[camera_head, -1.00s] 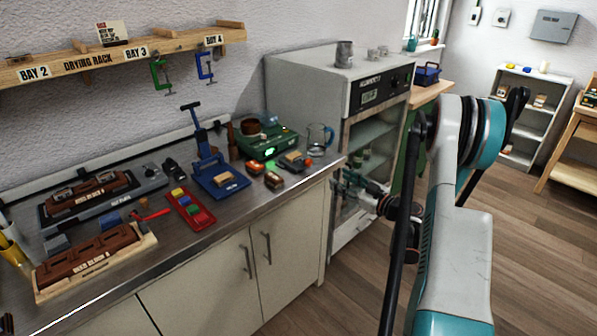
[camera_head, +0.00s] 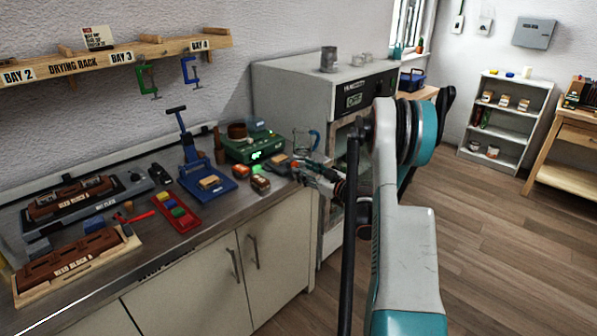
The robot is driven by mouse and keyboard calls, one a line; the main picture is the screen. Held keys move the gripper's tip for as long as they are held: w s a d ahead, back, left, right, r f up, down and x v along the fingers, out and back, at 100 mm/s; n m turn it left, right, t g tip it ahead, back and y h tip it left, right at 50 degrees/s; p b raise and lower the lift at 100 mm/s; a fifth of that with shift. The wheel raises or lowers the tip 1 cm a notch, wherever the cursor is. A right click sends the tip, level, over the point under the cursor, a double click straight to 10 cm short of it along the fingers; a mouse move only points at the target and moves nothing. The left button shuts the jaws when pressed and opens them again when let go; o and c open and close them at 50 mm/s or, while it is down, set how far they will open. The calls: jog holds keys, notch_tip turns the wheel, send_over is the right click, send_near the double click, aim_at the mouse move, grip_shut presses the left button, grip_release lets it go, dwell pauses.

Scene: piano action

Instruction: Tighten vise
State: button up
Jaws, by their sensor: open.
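I cannot tell for certain which thing is the vise. A blue stand with a T-shaped handle on top (camera_head: 190,150) is upright on the bench, with a small tan block on its base. A long grey fixture (camera_head: 130,190) lies farther left, beside the brown Reed Block A (camera_head: 70,197). My gripper (camera_head: 300,171) is at the bench's right end, near the glass jug and small blocks, right of the blue stand. It is small in view, open, and no object shows between its fingers. My arm hides part of the cabinet.
The metal-topped bench (camera_head: 165,245) also holds Reed Block B (camera_head: 75,255), a red tray (camera_head: 178,212), a green device (camera_head: 255,148) and a glass jug (camera_head: 303,143). A drying rack (camera_head: 185,45) with hanging clamps is above. A grey cabinet (camera_head: 290,85) stands right. Open floor (camera_head: 490,230) lies right.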

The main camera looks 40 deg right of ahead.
aim_at(297, 165)
jog(key=shift+w+a+b, duration=0.15)
jog(key=shift+w+b, duration=0.2)
jog(key=shift+w, duration=1.35)
jog(key=c, duration=1.1)
jog(key=shift+o, duration=0.2)
jog(key=shift+m, duration=2.8)
jog(key=o, duration=1.1)
jog(key=shift+c, duration=0.2)
